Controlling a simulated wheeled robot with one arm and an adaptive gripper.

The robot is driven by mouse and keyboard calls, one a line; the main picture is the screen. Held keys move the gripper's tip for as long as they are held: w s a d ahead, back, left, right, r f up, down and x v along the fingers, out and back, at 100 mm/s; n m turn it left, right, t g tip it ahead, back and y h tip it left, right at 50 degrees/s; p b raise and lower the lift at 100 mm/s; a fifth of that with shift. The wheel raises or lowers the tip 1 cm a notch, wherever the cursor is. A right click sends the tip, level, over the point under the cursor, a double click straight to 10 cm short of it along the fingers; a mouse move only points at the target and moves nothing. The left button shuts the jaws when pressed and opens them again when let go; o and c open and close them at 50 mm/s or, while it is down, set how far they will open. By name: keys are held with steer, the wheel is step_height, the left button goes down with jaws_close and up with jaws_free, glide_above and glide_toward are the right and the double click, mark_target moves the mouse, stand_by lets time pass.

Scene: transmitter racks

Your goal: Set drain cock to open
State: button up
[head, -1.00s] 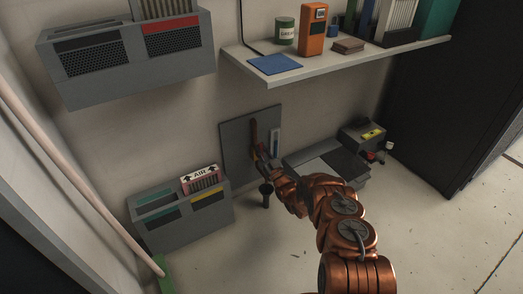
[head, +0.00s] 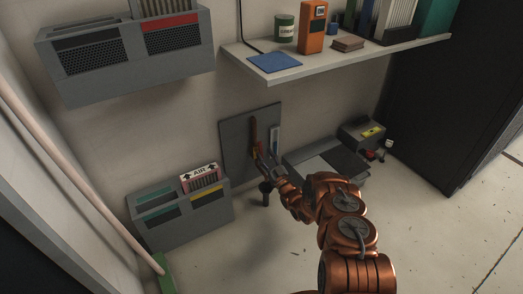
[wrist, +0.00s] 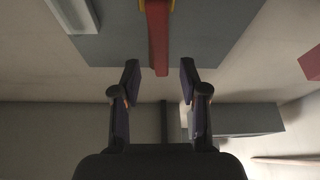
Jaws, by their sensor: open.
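The drain cock's red lever (head: 253,130) stands upright on a grey panel (head: 235,158) against the wall, with a yellow part at its lower end. In the wrist view the red lever (wrist: 157,40) runs down from the top edge, with yellow (wrist: 143,5) around its upper part. My gripper (wrist: 160,80) is open, and the lever's end shows between its two fingertips, with a gap on both sides. Contact cannot be told.
A white strip (head: 275,140) is beside the lever on the panel. A grey filter bin (head: 165,230) stands at the left and a grey box (head: 352,134) at the right. A shelf (head: 300,68) with several items hangs above. Open floor (head: 420,230) lies right.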

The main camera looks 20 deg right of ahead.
steer(key=v, duration=0.7)
steer(key=shift+s, duration=0.35)
steer(key=shift+f, duration=0.1)
